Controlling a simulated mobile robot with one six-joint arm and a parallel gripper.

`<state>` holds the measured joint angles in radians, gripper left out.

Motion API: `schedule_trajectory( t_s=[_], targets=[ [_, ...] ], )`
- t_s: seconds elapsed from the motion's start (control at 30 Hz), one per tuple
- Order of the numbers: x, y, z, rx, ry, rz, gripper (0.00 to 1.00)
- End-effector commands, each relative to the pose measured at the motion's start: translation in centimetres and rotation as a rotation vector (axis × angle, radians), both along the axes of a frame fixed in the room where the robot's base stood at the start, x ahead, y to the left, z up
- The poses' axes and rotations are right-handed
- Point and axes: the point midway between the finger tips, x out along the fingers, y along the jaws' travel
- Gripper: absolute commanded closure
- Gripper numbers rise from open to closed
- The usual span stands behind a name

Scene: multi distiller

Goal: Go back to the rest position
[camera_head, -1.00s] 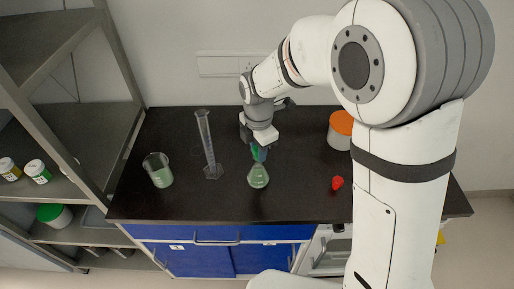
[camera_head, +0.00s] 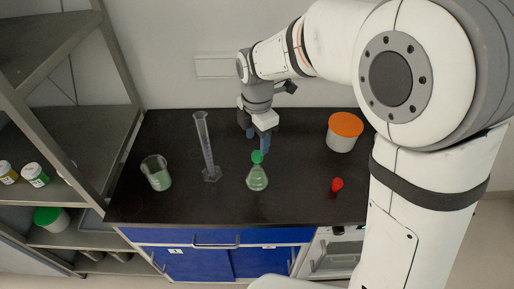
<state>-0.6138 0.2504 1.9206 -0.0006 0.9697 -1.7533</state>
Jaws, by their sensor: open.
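My gripper (camera_head: 259,142) hangs from my arm above the black bench, pointing down, with its two fingers apart. It is just behind and above a small conical flask (camera_head: 257,180) with a green stopper (camera_head: 257,157) and pale green content. The flask stands upright on the bench. The fingertips are close to the stopper in the picture; whether they touch it I cannot tell. No held thing shows between the fingers.
On the black bench (camera_head: 300,205) stand a tall measuring cylinder (camera_head: 207,145), a beaker with green content (camera_head: 157,174), a white tub with orange lid (camera_head: 344,132) and a small red item (camera_head: 337,185). A metal shelf (camera_head: 75,150) with jars is at left.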

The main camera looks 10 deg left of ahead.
Motion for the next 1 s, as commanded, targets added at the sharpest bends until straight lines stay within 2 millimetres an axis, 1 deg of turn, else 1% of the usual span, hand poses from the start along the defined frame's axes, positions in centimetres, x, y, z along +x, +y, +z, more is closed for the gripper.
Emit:
schedule_trajectory(
  t_s=[0.1,0.2,0.67,0.77,0.87,0.97,1.0],
  targets=[
    [0.0,0.0,1.5,0.002,-0.002,0.000,0.49],
    [0.0,0.0,2.1,0.001,-0.001,0.000,0.49],
    [0.0,0.0,2.2,0.000,0.000,0.000,0.49],
    [0.0,-0.3,2.4,0.001,-0.003,-0.019,0.49],
    [-0.1,-2.2,3.2,0.011,-0.015,-0.134,0.49],
    [-0.6,-5.9,4.5,0.031,-0.036,-0.375,0.49],
    [-1.0,-7.7,5.1,0.043,-0.048,-0.500,0.49]
  ],
)
